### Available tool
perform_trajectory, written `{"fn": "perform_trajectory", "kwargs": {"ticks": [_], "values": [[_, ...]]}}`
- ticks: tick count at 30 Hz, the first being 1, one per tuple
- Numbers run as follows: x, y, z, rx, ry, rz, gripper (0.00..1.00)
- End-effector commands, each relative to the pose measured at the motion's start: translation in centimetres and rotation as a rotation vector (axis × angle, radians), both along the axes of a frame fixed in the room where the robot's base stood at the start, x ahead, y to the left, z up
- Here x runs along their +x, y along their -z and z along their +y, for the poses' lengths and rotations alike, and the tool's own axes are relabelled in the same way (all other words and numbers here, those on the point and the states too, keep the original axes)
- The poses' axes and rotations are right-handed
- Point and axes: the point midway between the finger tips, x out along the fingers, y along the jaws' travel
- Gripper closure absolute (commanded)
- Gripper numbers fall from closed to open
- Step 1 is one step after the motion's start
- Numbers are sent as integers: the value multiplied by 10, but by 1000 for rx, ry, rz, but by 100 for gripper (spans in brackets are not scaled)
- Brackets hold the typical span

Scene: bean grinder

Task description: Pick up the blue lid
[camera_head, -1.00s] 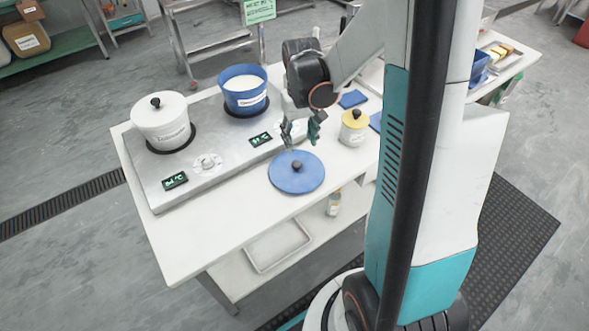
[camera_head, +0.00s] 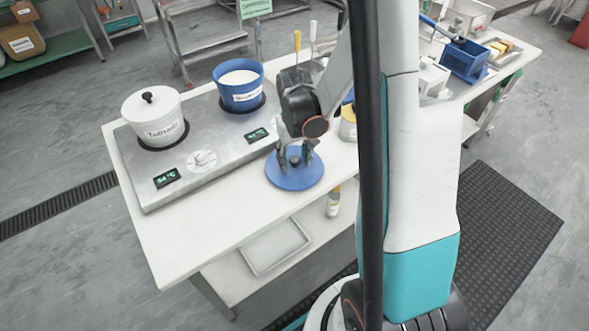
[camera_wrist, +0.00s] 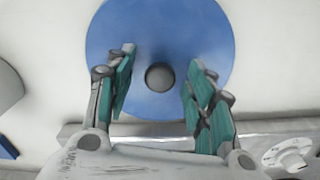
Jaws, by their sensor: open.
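The blue lid (camera_head: 297,177) lies flat on the white table in front of the hot plate. It is a round disc with a dark round knob (camera_wrist: 160,77) in its middle. My gripper (camera_head: 294,158) is open above the lid. In the wrist view my gripper (camera_wrist: 160,72) has one finger on each side of the knob, with clear gaps between the fingers and the knob. Whether the fingertips touch the lid cannot be told.
A two-place hot plate (camera_head: 205,182) holds a lidded white pot (camera_head: 155,118) and an open blue pot (camera_head: 239,86) with white contents. A yellow-lidded container (camera_head: 348,124) stands close right of my gripper, partly hidden. The table's front left (camera_head: 185,235) is clear.

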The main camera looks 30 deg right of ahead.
Motion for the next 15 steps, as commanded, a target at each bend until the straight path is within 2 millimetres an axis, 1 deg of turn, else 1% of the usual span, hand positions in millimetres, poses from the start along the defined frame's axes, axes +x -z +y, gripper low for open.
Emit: {"fn": "perform_trajectory", "kwargs": {"ticks": [3,4,10,15], "values": [[0,-1,0,0,0,0,51],[0,-1,0,0,0,0,53],[0,-1,0,0,0,0,98],[0,-1,0,0,0,0,100]]}}
